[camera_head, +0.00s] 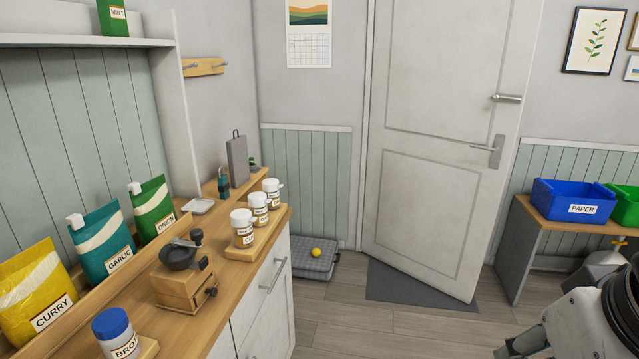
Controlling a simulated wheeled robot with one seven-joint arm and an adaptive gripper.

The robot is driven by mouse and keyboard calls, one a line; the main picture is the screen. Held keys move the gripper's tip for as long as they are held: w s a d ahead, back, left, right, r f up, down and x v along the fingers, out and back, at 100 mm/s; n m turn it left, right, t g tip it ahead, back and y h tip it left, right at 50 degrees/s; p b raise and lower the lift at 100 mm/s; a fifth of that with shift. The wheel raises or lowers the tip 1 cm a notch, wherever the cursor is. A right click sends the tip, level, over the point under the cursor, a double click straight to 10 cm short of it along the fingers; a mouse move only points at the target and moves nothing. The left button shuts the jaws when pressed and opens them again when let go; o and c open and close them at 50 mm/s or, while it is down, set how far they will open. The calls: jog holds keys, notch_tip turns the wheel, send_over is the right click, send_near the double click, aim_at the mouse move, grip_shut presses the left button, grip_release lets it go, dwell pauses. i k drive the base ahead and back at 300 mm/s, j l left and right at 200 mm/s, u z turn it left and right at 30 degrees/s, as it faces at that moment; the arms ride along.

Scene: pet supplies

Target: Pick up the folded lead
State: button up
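No folded lead can be made out for certain. A small teal and dark object (223,184) stands on the wooden counter in front of a grey board, too small to tell whether it is a lead. My arm shows at the lower right corner, cut off by the frame. A dark part at its left end, at the bottom edge, may be my gripper (524,346). Its fingers cannot be made out, and it is far from the counter.
The counter (215,318) holds spice pouches, a grinder (185,275), lidded jars (258,208) and a blue-capped jar (116,334). A grey cushion (316,262) with a yellow ball (316,252) lies by the door. A bench with a blue bin (572,197) stands right. Middle floor is clear.

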aim_at(224, 186)
jog(key=i+l+u, duration=0.2)
jog(key=i+u, duration=0.25)
jog(key=i+l+u, duration=0.85)
jog(key=l+u, duration=0.15)
jog(key=u, duration=0.25)
jog(key=l+u, duration=0.2)
jog(key=u, duration=0.2)
jog(key=l+u, duration=0.3)
jog(key=l, duration=0.7)
jog(key=l+u, duration=0.3)
jog(key=l, duration=0.7)
jog(key=i+l, duration=0.1)
jog(key=l, duration=0.25)
jog(key=i+l, duration=0.1)
jog(key=l, duration=0.25)
